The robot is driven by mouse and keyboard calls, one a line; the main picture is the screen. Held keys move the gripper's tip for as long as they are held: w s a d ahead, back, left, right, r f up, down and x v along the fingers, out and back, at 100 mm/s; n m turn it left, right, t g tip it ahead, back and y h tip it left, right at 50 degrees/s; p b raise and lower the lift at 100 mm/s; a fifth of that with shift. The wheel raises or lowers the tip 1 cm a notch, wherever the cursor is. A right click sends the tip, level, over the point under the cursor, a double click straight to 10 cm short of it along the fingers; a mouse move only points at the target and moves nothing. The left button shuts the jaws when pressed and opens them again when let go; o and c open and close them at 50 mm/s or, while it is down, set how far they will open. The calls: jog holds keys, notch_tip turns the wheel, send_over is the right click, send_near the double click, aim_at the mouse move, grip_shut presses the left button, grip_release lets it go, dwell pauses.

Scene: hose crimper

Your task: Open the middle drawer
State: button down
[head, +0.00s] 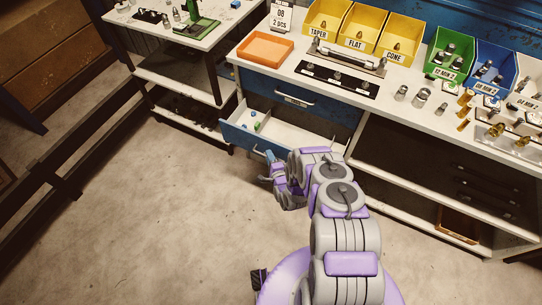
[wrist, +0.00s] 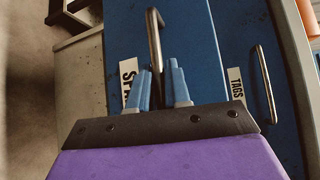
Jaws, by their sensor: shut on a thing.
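A blue drawer (head: 258,130) under the bench stands pulled out in the head view, its pale interior showing small green and blue items. In the wrist view its blue front (wrist: 195,50) carries a partly hidden label starting "SP" (wrist: 128,78) and a metal bar handle (wrist: 154,40). My gripper (wrist: 164,88) has its two light-blue fingers on either side of this handle and is shut on it. In the head view my gripper (head: 271,158) is at the drawer's front, with the grip too small to judge.
Above it, the drawer labelled "TAGS" (wrist: 237,88) is closed, with its own handle (wrist: 265,82). The bench top (head: 395,98) holds an orange tray (head: 265,48), yellow bins (head: 364,28) and metal fittings. Open shelves (head: 440,178) lie right; clear floor (head: 150,210) lies left.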

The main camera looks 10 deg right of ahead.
jog(key=shift+s+a+f, duration=0.1)
jog(key=shift+s+a, duration=0.1)
jog(key=shift+s, duration=0.25)
jog(key=shift+d, duration=0.1)
jog(key=c, duration=1.2)
grip_release()
jog(key=shift+d, duration=0.2)
jog(key=b+v, duration=0.2)
jog(key=v, duration=1.5)
